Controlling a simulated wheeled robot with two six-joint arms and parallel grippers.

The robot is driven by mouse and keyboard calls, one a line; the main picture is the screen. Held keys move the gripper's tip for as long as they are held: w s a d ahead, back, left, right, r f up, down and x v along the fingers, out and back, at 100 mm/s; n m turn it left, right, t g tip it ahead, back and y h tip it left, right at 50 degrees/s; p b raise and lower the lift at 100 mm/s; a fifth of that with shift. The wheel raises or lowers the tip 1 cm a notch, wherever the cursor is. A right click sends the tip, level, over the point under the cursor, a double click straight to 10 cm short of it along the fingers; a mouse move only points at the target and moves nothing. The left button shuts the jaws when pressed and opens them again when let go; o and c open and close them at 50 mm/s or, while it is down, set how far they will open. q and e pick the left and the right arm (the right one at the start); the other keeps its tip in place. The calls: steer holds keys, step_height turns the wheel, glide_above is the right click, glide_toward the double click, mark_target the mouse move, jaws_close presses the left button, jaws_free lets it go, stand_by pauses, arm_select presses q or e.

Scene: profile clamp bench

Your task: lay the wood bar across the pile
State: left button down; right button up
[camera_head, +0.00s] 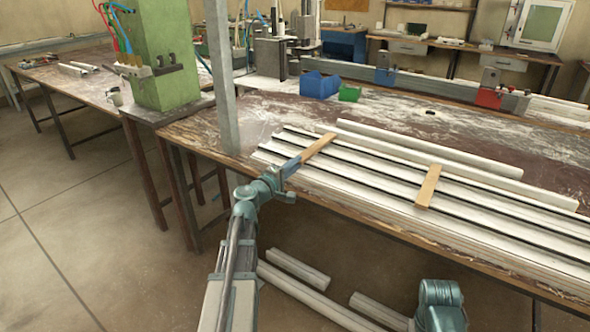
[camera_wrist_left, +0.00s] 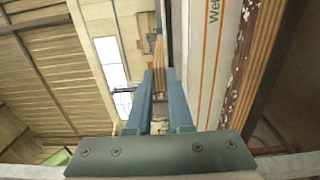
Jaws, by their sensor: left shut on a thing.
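The pile (camera_head: 365,186) of long white profiles with dark edges lies on the workbench in the head view. My left gripper (camera_head: 291,167) is at the near left edge of the pile, shut on the near end of a wood bar (camera_head: 319,147). The bar points away across the left part of the pile; I cannot tell whether it touches the profiles. In the left wrist view the bar (camera_wrist_left: 159,50) shows beyond the two blue fingers (camera_wrist_left: 159,85). A second wood bar (camera_head: 428,187) lies across the pile further right. My right gripper is out of view.
A grey post (camera_head: 222,80) stands close left of the pile. A loose white profile (camera_head: 430,149) lies behind the pile. More profiles (camera_head: 298,268) lie below the bench.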

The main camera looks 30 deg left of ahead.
arm_select(q)
steer(key=shift+f, duration=0.15)
steer(key=c, duration=0.8)
jaws_free()
steer(key=shift+r, duration=0.35)
steer(key=s, duration=0.8)
steer(key=s+a, duration=0.1)
steer(key=s, duration=0.3)
steer(key=shift+f, duration=0.15)
